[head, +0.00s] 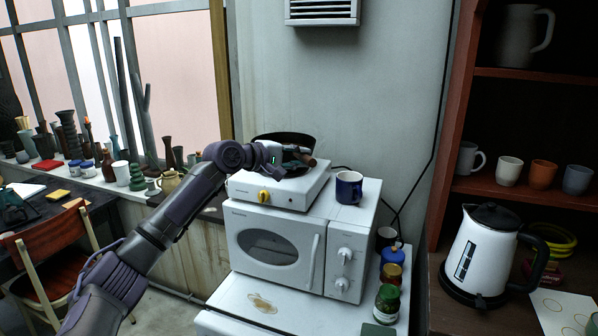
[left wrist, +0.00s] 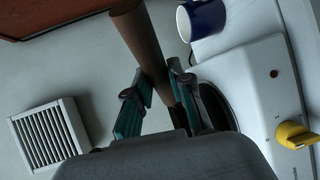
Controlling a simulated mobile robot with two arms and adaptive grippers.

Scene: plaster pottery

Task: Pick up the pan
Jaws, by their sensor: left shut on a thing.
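The dark pan (head: 284,138) is at the white hot plate (head: 270,190) on top of the microwave, seen past my arm in the head view. Its brown handle (left wrist: 142,40) shows in the left wrist view, running between my fingers. My left gripper (head: 298,156) is shut on the handle; its two teal-padded fingers also show in the left wrist view (left wrist: 163,92). My gripper hides part of the pan, and I cannot tell whether the pan touches the hot plate. My right gripper is not in view.
A blue mug (head: 349,186) stands on the microwave (head: 275,245), right of the hot plate. Jars (head: 388,302) stand beside the microwave. A white kettle (head: 490,250) and a shelf with mugs are at the right. Vases (head: 68,135) line the windowsill at the left.

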